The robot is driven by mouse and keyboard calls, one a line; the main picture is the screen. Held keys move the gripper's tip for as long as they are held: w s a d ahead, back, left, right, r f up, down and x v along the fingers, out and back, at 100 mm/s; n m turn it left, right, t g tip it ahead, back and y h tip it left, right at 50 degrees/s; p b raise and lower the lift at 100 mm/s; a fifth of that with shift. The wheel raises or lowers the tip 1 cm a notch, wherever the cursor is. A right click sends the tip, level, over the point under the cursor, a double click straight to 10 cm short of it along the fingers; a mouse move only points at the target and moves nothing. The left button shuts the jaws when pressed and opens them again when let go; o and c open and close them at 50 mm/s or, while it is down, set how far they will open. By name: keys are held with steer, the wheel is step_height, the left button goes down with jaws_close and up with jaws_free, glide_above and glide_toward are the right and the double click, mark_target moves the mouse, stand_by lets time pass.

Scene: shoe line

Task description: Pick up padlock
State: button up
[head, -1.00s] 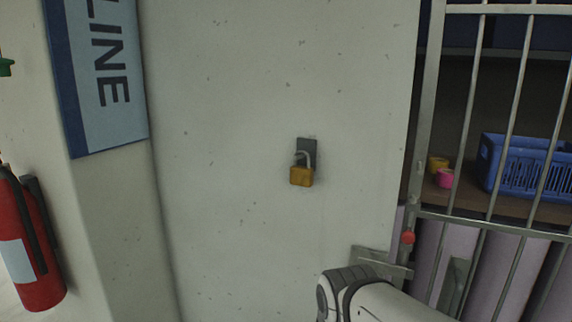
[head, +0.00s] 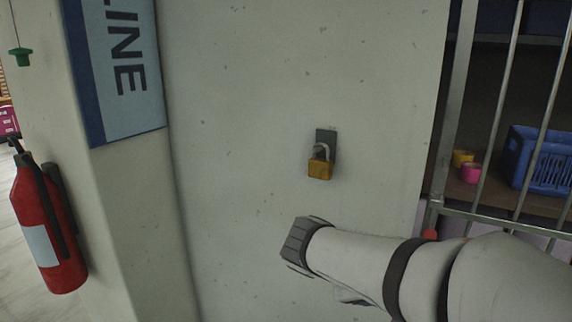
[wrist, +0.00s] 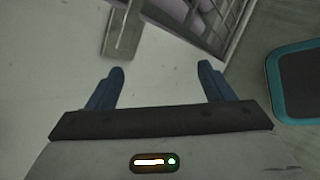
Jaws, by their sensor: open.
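The padlock (head: 320,168) has a brass-coloured body and a grey shackle. It hangs on a dark plate (head: 326,141) fixed to the pale wall, near the middle of the head view. My arm reaches in from the lower right of the head view, its end below the padlock and apart from it. The gripper's fingers are not clear in the head view. In the wrist view my gripper (wrist: 161,84) shows two blue fingers spread apart with nothing between them. The padlock does not show in the wrist view.
A barred gate (head: 478,120) stands to the right, with a blue basket (head: 548,165) and a pink cup (head: 471,173) behind it. A red fire extinguisher (head: 48,225) and a blue-edged sign (head: 122,70) are on the left. The wall around the padlock is bare.

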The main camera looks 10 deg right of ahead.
steer(key=w+a+r+n+t+h, duration=0.2)
steer(key=w+a+r+n+t, duration=0.15)
steer(key=w+r+n, duration=0.35)
steer(key=n+t+p, duration=0.1)
steer(key=n+t, duration=0.5)
steer(key=n, duration=0.1)
glide_toward(318, 163)
steer(key=w+f, duration=0.1)
steer(key=w, duration=0.1)
steer(key=shift+h, duration=0.4)
steer(key=x, duration=0.2)
steer(key=p+x, duration=0.1)
steer(key=x, duration=0.3)
steer(key=shift+s+d+r, duration=0.15)
steer(key=shift+d+r, duration=0.15)
steer(key=shift+d, duration=0.25)
steer(key=shift+w+d+p, duration=0.2)
steer(key=shift+w+p, duration=0.1)
steer(key=shift+w, duration=0.15)
steer(key=c, duration=1.2)
